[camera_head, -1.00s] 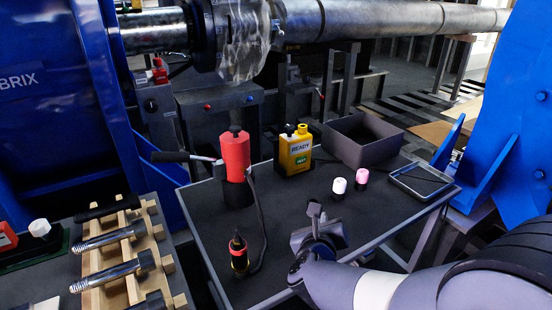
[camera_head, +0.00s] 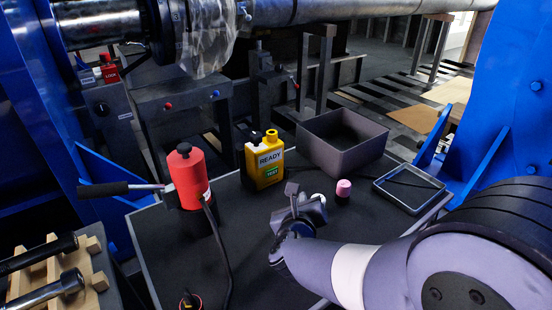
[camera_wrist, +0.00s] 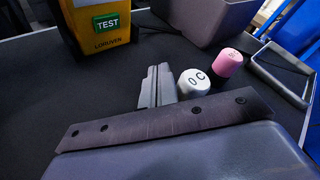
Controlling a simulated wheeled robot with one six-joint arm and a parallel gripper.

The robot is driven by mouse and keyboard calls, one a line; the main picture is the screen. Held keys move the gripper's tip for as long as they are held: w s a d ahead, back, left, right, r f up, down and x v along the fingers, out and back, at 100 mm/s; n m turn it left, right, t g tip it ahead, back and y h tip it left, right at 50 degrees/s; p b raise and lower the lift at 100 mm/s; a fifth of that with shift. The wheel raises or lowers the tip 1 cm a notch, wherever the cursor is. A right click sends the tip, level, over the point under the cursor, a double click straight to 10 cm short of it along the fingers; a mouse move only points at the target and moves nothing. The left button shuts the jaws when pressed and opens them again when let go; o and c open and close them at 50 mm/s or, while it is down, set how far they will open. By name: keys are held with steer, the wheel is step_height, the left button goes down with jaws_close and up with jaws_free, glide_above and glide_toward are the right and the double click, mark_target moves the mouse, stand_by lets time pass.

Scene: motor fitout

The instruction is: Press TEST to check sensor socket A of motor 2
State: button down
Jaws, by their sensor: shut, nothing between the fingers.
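The yellow tester (camera_head: 265,165) stands upright on the dark table, with a display reading READY and a green TEST button (camera_head: 272,174) below it. In the wrist view the TEST button (camera_wrist: 107,23) is at the upper left, above the lettering on the lower case. My gripper (camera_head: 291,190) is shut and empty, in front of the tester and apart from it. In the wrist view its closed fingers (camera_wrist: 155,78) point toward the table area right of the tester. I cannot make out motor 2 or sensor socket A by any label.
A white cap (camera_wrist: 195,83) and a pink cap (camera_head: 343,188) stand right of my gripper. A grey bin (camera_head: 345,150), a framed tray (camera_head: 408,188) and a red pump with a lever (camera_head: 187,175) are on the table. A black hose runs from the pump. Blue frames flank both sides.

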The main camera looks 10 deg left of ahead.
mark_target(277, 173)
steer(key=shift+s, duration=0.15)
steer(key=shift+w+a+p, duration=1.35)
steer(key=shift+w+a, duration=1.05)
steer(key=shift+a, duration=0.25)
steer(key=shift+w+a, duration=0.55)
steer(key=shift+a, duration=0.1)
steer(key=shift+w+a, duration=0.3)
steer(key=shift+w+a, duration=0.3)
steer(key=shift+a, duration=0.1)
stand_by(0.5)
steer(key=shift+d, duration=0.1)
steer(key=shift+s+d+b, duration=0.6)
steer(key=shift+b, duration=0.15)
